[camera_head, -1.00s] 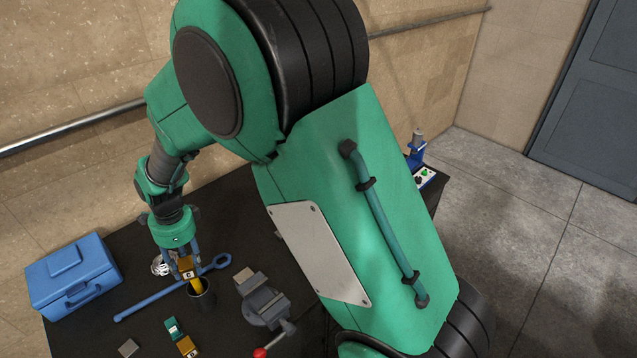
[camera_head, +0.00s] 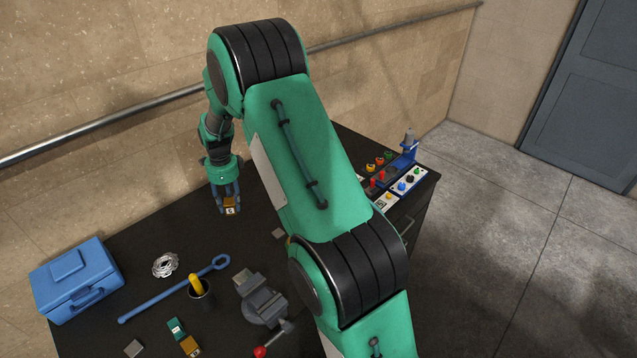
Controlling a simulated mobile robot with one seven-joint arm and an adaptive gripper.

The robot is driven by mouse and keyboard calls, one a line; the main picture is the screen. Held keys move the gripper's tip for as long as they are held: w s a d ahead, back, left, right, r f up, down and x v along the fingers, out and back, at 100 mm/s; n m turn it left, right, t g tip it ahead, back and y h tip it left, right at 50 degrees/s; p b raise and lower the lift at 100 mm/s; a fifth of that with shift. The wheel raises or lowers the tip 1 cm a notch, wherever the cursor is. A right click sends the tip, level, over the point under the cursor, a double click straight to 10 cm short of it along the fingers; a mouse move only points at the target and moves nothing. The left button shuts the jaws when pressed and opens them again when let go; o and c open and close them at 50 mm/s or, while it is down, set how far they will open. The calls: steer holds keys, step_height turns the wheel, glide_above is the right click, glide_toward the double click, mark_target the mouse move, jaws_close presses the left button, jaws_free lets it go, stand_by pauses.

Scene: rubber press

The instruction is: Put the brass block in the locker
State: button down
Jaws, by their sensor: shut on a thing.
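The gripper points down near the back of the black worktop, close to the wall; the block appears to be above the surface. A second block with a brass-coloured part (camera_head: 190,346) lies at the front of the worktop, beside a green piece (camera_head: 176,328). I cannot tell which thing in view is the locker.
On the black worktop (camera_head: 150,240) stand a blue toolbox (camera_head: 75,278), a blue ring-ended bar (camera_head: 165,293), a dark cup (camera_head: 201,298) with a yellow handle, and a grey vise (camera_head: 262,302). Colourful parts (camera_head: 380,165) crowd the right end. My arm hides the middle.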

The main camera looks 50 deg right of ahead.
steer(key=w+d+f+m+p, duration=0.1)
steer(key=d, duration=0.7)
steer(key=w+d+f+m+p, duration=0.1)
steer(key=w+d+f+p, duration=0.1)
steer(key=d, duration=0.6)
steer(key=f, duration=0.2)
steer(key=d+f, duration=0.1)
steer(key=f, duration=0.2)
steer(key=shift+s, duration=0.15)
steer(key=shift+f, duration=0.1)
steer(key=shift+f, duration=3.1)
steer(key=shift+f+p, duration=0.55)
steer(key=shift+f, duration=1.3)
steer(key=shift+f, duration=0.15)
